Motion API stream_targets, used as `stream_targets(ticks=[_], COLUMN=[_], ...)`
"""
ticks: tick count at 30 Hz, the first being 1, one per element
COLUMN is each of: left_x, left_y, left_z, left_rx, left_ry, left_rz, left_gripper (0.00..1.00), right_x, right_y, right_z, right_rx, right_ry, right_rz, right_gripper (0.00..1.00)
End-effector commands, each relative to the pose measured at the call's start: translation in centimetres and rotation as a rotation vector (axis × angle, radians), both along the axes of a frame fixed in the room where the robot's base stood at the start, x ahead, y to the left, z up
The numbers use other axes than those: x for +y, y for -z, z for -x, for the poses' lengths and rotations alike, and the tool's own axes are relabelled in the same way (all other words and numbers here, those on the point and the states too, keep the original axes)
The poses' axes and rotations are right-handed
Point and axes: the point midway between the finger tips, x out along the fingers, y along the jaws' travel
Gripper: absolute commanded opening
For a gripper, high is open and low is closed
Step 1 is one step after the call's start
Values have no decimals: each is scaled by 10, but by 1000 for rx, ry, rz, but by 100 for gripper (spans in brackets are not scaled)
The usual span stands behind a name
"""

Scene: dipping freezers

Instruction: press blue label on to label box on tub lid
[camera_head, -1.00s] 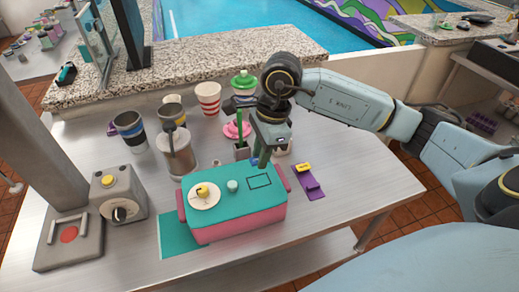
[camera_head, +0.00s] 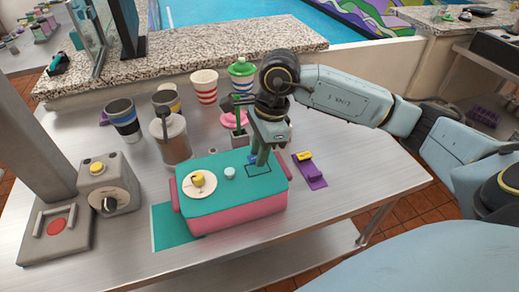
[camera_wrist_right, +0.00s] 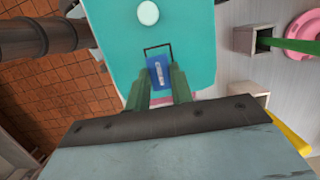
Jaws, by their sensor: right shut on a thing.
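A pink tub (camera_head: 238,214) with a teal lid (camera_head: 215,172) stands on the steel table. A black outlined label box (camera_head: 258,172) is on the lid's right part; it also shows in the wrist view (camera_wrist_right: 147,47). My right gripper (camera_head: 261,160) points down over the lid's far right edge, beside the box. In the wrist view its green fingers (camera_wrist_right: 159,82) are shut on the blue label (camera_wrist_right: 158,72), which overlaps the near part of the box. I cannot tell whether the label touches the lid. My left gripper is not in view.
A purple stand (camera_head: 310,171) is right of the tub. Cups (camera_head: 204,86) and a steel canister (camera_head: 170,140) stand behind. A control box (camera_head: 108,185) is left.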

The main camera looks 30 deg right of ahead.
Motion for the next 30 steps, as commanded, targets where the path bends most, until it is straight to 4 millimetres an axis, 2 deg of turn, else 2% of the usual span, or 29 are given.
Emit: stream_targets(ticks=[30], left_x=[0], left_y=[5], left_z=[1], left_rx=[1], left_ry=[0], left_rz=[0], left_gripper=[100], right_x=[0], right_y=[0], right_z=[0], right_rx=[0], right_ry=[0], right_rz=[0], right_gripper=[4])
